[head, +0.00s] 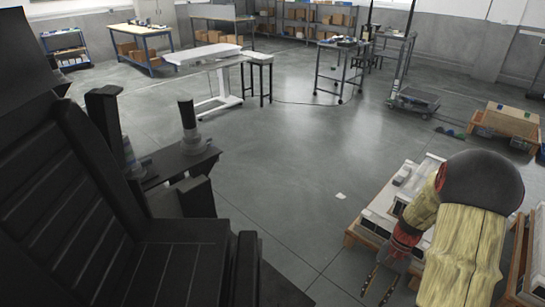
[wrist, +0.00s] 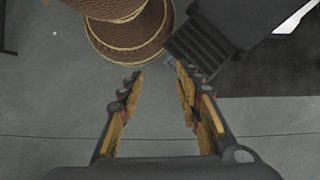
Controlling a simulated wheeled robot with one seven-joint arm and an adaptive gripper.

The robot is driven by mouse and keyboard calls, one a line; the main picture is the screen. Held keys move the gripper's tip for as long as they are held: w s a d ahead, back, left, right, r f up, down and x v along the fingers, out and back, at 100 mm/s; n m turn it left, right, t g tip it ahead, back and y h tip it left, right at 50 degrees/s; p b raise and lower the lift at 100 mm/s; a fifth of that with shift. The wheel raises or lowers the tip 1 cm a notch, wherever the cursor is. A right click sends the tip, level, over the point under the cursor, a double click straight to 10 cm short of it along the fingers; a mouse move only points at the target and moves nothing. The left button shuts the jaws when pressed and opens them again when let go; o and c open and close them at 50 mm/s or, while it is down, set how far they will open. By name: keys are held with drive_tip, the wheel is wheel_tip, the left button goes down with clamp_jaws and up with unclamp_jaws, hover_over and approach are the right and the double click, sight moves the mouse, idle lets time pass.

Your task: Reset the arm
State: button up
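My arm (head: 465,240), in a yellowish cover with a dark rounded joint, reaches in from the right of the head view. My gripper (head: 378,285) hangs at its end, pointing down, near the lower right. In the wrist view my gripper (wrist: 160,76) has its two fingers well apart, with orange-brown pads facing each other. Only grey floor shows between them, and nothing is held.
A wooden pallet (head: 352,238) with white and grey units stands beside and partly behind my arm. Another pallet (head: 508,120) is farther back right. A white table (head: 203,54), a stool (head: 259,60) and a wheeled frame (head: 340,58) stand farther off.

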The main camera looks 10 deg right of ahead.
drive_tip(key=s+a+r+n+t+h+p, duration=0.1)
drive_tip(key=s+a+r+n+t, duration=0.1)
drive_tip(key=a+r, duration=0.6)
drive_tip(key=s+a+r+n+t+h+p, duration=0.1)
drive_tip(key=a+r+n, duration=0.4)
drive_tip(key=r, duration=1)
drive_tip(key=s+a+r+n+t+h+p, duration=0.2)
drive_tip(key=s+a+r+n+t, duration=0.2)
drive_tip(key=a+r, duration=0.6)
wheel_tip(320, 180, up, 2)
drive_tip(key=shift+s+a+r+t, duration=0.2)
drive_tip(key=shift+s+a+t, duration=0.1)
drive_tip(key=shift+s+t, duration=0.4)
